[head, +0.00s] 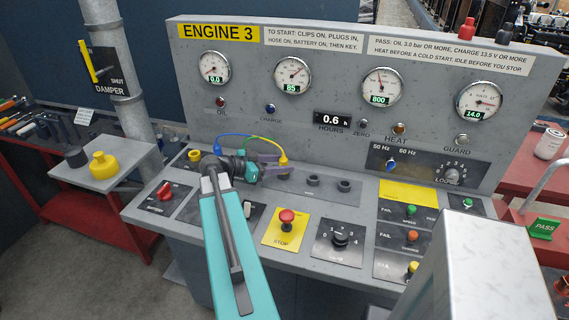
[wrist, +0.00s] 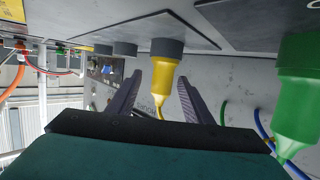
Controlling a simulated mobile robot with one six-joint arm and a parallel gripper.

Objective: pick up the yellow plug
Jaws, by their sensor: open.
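The yellow plug (head: 283,159) stands upright in a dark socket on the panel's flat deck, with a yellow cable arching from its top. In the wrist view the plug (wrist: 165,72) hangs upside down from its grey collar. My gripper (head: 273,166) is open, with its purple fingers reaching level towards the plug. In the wrist view my gripper (wrist: 160,80) has a finger on each side of the plug, with visible gaps. The plug looks to be between the fingers, but exact depth is hard to tell.
A green plug (wrist: 298,85) is close at the right in the wrist view. Two empty-looking sockets (head: 313,180) lie right of the yellow plug. A red stop button (head: 286,217) stands in front. The upright gauge panel (head: 340,120) rises behind. A blue cable (head: 232,136) arches nearby.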

